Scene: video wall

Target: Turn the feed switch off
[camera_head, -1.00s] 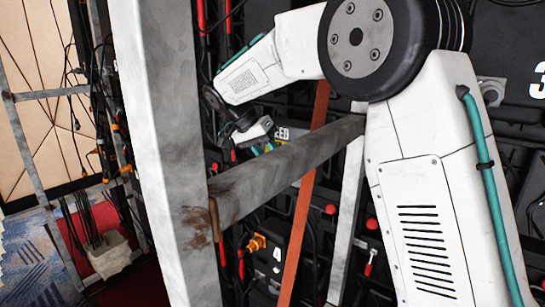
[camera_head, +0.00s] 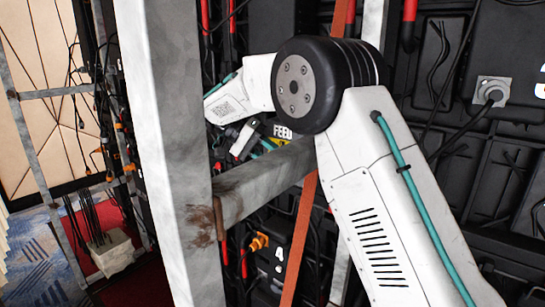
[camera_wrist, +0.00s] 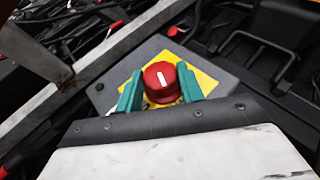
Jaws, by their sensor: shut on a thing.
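The feed switch is a round red knob (camera_wrist: 161,80) with a white line on top, on a yellow plate of a grey box (camera_wrist: 214,61) in the wrist view. The white line points nearly straight up in that picture. My gripper (camera_wrist: 160,88) has its teal fingers on the left and right sides of the knob, shut on it. The knob itself is hidden there.
A grey steel post (camera_head: 170,150) and a crossbeam (camera_head: 262,187) stand close in front of my forearm. An orange strap (camera_head: 298,245) hangs behind the beam. Black panels with cables (camera_head: 455,150) fill the right.

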